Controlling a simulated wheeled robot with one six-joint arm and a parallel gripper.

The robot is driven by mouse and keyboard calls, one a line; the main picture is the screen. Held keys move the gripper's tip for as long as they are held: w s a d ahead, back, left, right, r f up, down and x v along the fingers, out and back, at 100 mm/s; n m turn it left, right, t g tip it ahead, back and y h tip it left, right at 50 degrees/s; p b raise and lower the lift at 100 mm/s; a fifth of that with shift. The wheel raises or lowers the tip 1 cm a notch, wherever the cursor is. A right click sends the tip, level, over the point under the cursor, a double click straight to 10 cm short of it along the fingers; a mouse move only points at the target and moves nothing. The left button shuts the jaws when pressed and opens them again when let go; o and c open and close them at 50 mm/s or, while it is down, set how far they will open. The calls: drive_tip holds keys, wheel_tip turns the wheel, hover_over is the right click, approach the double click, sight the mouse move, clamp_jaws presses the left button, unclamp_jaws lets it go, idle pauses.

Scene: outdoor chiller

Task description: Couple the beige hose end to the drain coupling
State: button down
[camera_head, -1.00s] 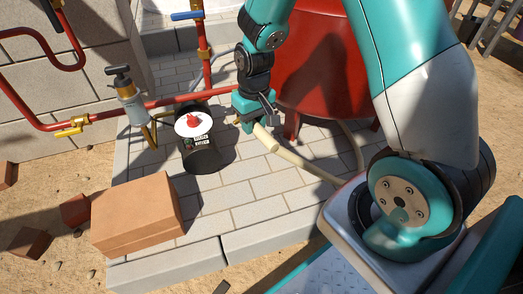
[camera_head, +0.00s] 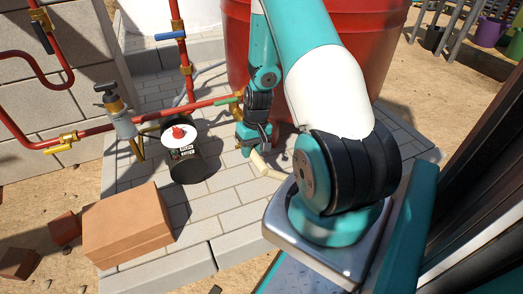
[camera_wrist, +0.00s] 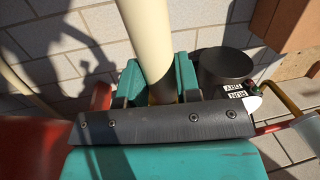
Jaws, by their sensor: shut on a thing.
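The beige hose (camera_head: 266,168) is held in my gripper (camera_head: 252,149), low over the paving in front of the red tank. In the wrist view the pale hose (camera_wrist: 148,38) runs between the two green jaws of my gripper (camera_wrist: 158,82), which are shut around it. Its far course is partly hidden by my arm in the head view. A brass fitting (camera_head: 239,94) with a green handle sits on the red pipe by the tank, behind my gripper and apart from the hose. I cannot tell whether this is the drain coupling.
A dark cylinder with a white top and red knob (camera_head: 185,158) stands left of my gripper. The red tank (camera_head: 350,55) is close behind. A red pipe (camera_head: 100,130) crosses the left. A brown box (camera_head: 128,228) lies front left. Paving between is clear.

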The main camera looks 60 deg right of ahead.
drive_tip(key=shift+s+d+f+m, duration=0.25)
drive_tip(key=shift+s+d+f, duration=0.15)
drive_tip(key=shift+s+d, duration=0.25)
drive_tip(key=shift+s+d+f+m, duration=0.25)
drive_tip(key=shift+s+d+f, duration=0.1)
drive_tip(key=shift+s+d, duration=0.25)
drive_tip(key=shift+r+p, duration=0.1)
drive_tip(key=shift+p, duration=0.4)
drive_tip(key=w+d, duration=0.2)
drive_tip(key=w, duration=0.1)
drive_tip(key=w+d, duration=0.1)
drive_tip(key=w, duration=0.1)
drive_tip(key=shift+w+d, duration=0.65)
drive_tip(key=shift+w, duration=0.35)
